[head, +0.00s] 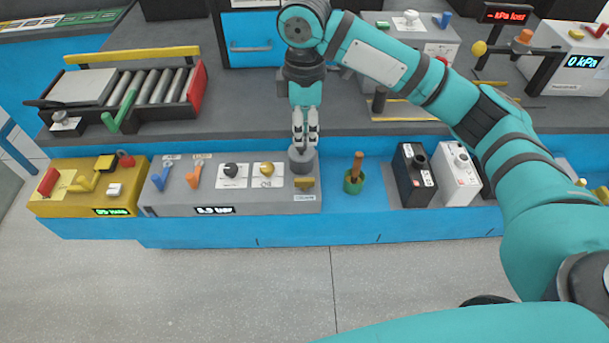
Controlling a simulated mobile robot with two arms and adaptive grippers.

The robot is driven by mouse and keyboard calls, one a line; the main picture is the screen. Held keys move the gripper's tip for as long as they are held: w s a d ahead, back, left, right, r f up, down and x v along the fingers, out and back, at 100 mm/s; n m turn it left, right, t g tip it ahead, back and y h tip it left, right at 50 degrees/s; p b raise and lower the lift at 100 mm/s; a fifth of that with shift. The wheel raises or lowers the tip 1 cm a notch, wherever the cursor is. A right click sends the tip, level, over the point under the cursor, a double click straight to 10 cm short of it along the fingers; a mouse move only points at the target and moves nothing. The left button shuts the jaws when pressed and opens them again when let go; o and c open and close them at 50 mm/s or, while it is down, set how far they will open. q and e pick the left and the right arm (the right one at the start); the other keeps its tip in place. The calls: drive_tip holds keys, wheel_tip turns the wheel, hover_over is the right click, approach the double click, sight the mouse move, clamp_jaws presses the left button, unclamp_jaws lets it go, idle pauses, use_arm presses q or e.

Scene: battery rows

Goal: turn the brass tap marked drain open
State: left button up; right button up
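A grey box (220,205) stands on the blue bench ledge, with levers and knobs on top. At its right end is a short brass-yellow bar (304,183), set crosswise, with a small label below it too small to read surely. It looks like the tap. A grey round cylinder (301,160) stands just behind the bar. My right gripper (305,141) points down just above and behind this cylinder. Its fingers are close together, with nothing visible between them. I cannot tell whether they touch the cylinder. My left gripper is not in view.
The box also carries a blue lever (159,179), an orange lever (194,178), a black knob (231,170) and a yellow knob (267,169). A green pot (353,184) with a brown handle stands to the right. A yellow box (70,200) stands at left.

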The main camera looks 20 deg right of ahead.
sight(304, 179)
wheel_tip(304, 179, down, 16)
drive_tip(key=shift+r, duration=0.25)
clamp_jaws()
